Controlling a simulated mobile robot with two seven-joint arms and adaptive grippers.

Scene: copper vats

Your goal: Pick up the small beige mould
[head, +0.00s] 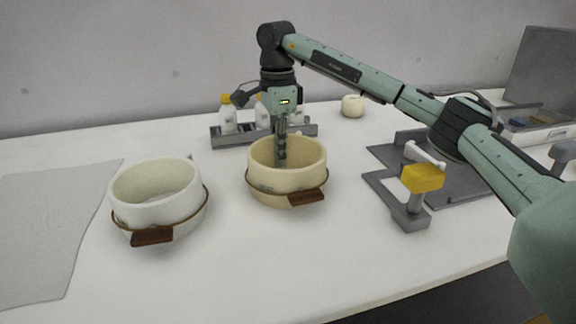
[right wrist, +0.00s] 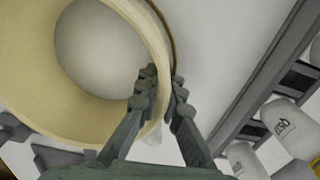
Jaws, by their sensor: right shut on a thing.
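The small beige mould (head: 265,187) is a round tub with a brown handle block at its front and a thin band around it. It looks upright at the middle of the table. My right gripper (head: 281,150) reaches down from above at its far rim. In the right wrist view my right gripper (right wrist: 160,88) is shut on the wall of the beige mould (right wrist: 35,95), one finger inside and one outside. I cannot tell whether the mould's bottom touches the table. My left gripper is not in view.
A white tub (head: 160,212) with a brown handle stands to the left, beside a grey sheet (head: 50,225). A grey rack (head: 225,139) with white bottles is close behind the mould. A grey fixture with a yellow block (head: 422,178) stands right. A small cream pot (head: 353,105) is at the back.

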